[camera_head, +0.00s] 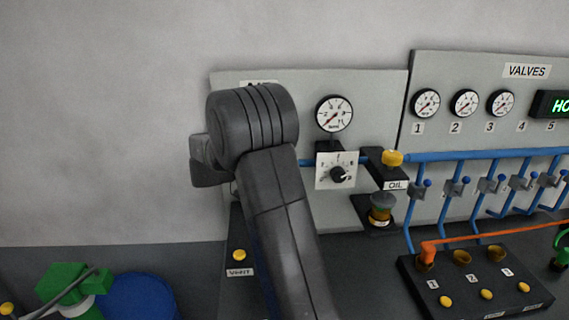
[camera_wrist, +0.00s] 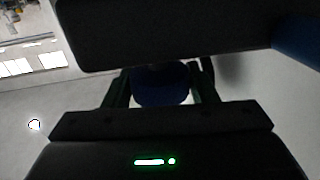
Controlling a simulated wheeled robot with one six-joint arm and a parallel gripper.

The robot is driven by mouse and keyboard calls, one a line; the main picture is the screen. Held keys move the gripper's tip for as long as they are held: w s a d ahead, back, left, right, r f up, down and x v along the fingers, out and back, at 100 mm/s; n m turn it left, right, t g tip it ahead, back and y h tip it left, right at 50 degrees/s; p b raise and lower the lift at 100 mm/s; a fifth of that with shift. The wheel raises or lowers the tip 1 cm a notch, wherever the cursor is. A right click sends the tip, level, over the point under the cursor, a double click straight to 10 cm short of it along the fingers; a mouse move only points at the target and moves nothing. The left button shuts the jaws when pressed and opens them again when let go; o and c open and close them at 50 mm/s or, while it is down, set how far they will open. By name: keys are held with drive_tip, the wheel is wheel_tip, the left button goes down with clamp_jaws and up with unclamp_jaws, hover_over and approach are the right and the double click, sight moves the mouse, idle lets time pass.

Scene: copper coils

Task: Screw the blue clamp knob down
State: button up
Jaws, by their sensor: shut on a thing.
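The blue clamp knob (camera_wrist: 162,84) shows in the wrist view as a dark blue rounded shape between the two dark fingers of my gripper (camera_wrist: 160,80). The gripper is shut on it, one finger on each side. A broad dark body hides the area above the knob, so its thread and what it sits on do not show. In the head view my own arm covers the left panel, and the fingers and the knob are hidden behind it.
A grey panel holds a gauge (camera_head: 334,113), a dial (camera_head: 338,173) and an oil unit (camera_head: 381,208). Blue pipes (camera_head: 440,156) run right. A block with yellow buttons (camera_head: 446,301) stands in front. A blue drum (camera_head: 142,297) and a green machine (camera_head: 68,284) are lower left.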

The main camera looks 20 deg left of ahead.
drive_tip(key=o, duration=1)
drive_tip(key=shift+c, duration=0.2)
wheel_tip(320, 180, up, 10)
drive_tip(key=shift+b, duration=0.95)
wheel_tip(320, 180, down, 10)
drive_tip(key=shift+f+p, duration=0.1)
drive_tip(key=shift+p, duration=0.95)
drive_tip(key=shift+t, duration=0.3)
